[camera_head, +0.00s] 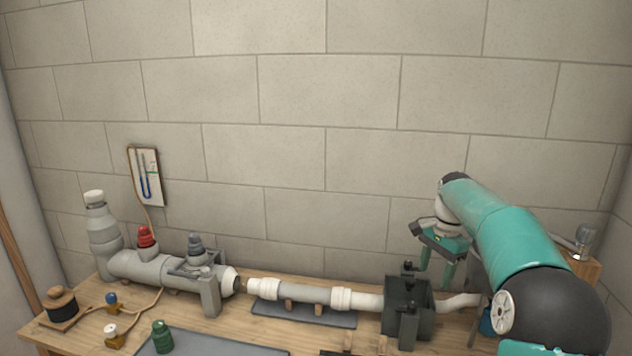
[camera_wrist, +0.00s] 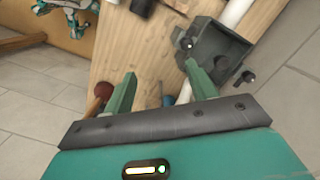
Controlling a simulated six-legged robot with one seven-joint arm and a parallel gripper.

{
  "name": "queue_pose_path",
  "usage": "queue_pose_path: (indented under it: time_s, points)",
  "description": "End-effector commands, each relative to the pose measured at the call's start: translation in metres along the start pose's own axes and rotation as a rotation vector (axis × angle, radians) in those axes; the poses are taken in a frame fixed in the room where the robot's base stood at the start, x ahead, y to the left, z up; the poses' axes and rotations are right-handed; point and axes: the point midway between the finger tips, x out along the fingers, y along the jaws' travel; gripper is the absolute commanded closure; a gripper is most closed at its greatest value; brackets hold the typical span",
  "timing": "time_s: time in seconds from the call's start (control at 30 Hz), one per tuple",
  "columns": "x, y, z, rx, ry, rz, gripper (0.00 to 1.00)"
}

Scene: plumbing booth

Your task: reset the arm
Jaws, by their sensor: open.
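My gripper (camera_head: 436,268) is open, with its two green fingers apart and pointing down over the right part of the workbench. In the head view it hangs just above and behind a dark grey box-shaped fixture (camera_head: 398,312). In the wrist view, nothing is held between the fingertips of my gripper (camera_wrist: 160,84); bare wood shows between them. The dark grey fixture (camera_wrist: 232,56) lies to the right there, its near edge partly hidden by the right finger. My teal arm reaches in from the right and hides part of the bench's right end.
A white pipe (camera_head: 318,293) runs along the bench into the fixture. A grey pipe assembly (camera_head: 150,267) with red and grey caps stands left. A green bottle-like item (camera_head: 161,336) and small valves are in front. A gauge board (camera_head: 147,176) hangs on the wall. Space above the bench is free.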

Motion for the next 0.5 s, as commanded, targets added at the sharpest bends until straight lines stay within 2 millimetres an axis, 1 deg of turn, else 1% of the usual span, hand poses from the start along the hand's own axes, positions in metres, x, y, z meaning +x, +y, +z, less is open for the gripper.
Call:
queue_pose_path:
  time_s: [0.03,0.27,0.37,0.5]
  points:
    - [-0.006,0.002,0.007,-0.020,0.011,-0.004,0.43]
    - [-0.029,0.014,0.041,-0.137,0.062,-0.023,0.43]
    - [-0.041,0.025,0.062,-0.204,0.093,-0.033,0.43]
    - [-0.058,0.048,0.100,-0.329,0.149,-0.054,0.43]
